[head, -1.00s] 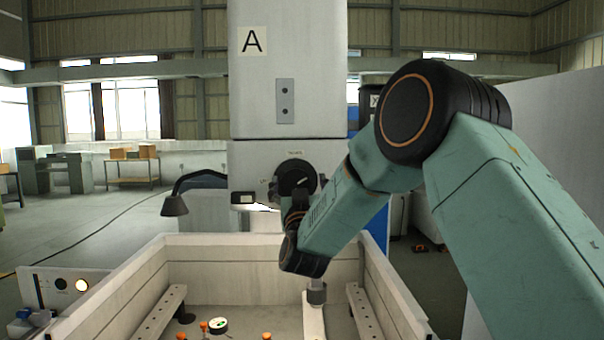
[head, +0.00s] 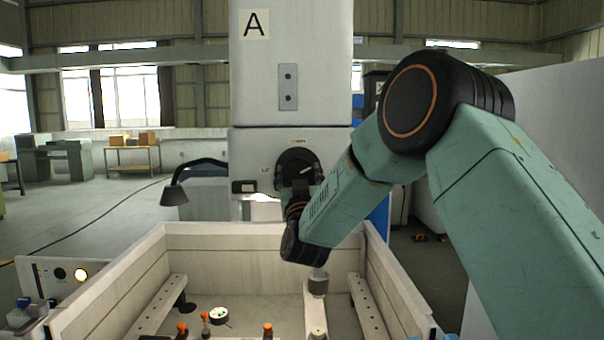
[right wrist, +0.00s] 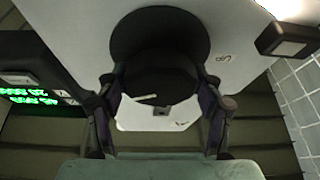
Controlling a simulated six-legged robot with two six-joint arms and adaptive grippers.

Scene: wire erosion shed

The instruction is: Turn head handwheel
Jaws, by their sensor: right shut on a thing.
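The head handwheel (head: 297,163) is a black round knob with a pale mark, on the front of the grey machine head (head: 250,150) below the sign A. My right gripper (head: 295,190) is at the handwheel, partly hidden by its own wrist. In the right wrist view the handwheel (right wrist: 160,42) sits between the two fingers of my right gripper (right wrist: 160,88), one finger at each side. The gripper is shut on it. The pale mark shows low on the black part. My left gripper is not in view.
Below is an open pale tank with a front-facing wall (head: 240,240) and perforated rails. Small orange-topped items and a round dial (head: 218,315) lie inside. A control panel (head: 62,276) is at lower left.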

